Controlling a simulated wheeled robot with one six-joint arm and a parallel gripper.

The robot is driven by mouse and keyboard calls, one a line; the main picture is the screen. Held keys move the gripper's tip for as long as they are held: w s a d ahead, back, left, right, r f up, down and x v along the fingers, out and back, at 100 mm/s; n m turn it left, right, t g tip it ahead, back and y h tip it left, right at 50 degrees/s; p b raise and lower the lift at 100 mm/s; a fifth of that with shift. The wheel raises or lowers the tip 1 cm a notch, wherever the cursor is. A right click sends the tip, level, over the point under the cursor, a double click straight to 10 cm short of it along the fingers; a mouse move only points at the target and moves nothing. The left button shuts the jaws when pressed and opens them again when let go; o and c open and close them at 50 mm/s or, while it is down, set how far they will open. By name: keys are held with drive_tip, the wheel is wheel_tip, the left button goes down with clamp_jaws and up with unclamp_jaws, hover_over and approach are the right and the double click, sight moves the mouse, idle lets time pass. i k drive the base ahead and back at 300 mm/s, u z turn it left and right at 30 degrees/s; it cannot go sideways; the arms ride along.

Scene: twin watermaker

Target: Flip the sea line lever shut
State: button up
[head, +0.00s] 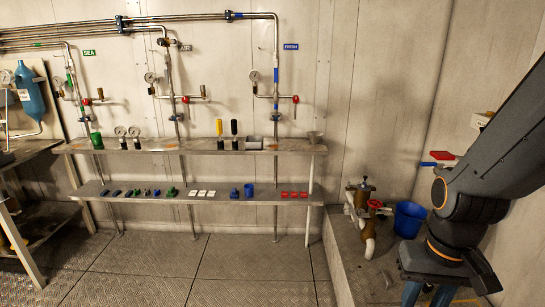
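The green SEA label (89,52) is on the wall at the upper left. Beside it the sea line (73,80), a vertical metal pipe with green bands, comes down from the overhead pipes. A round gauge (58,81) sits on its left. On its right is a short side branch with a small red lever (87,101); it is too small to tell how the lever is turned. My arm shows large at the right, far from the sea line.
A two-tier metal shelf (230,192) with gauges, screwdrivers and small parts stands below the lines. A middle line (172,85) and a FRESH line (276,75) are further right. A blue bucket (409,218) and a pump (365,200) stand near my arm. The front floor is clear.

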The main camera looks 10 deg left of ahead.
sight(68, 74)
drive_tip(key=u, duration=1.4)
drive_tip(key=i, duration=3.3)
drive_tip(key=u, duration=0.45)
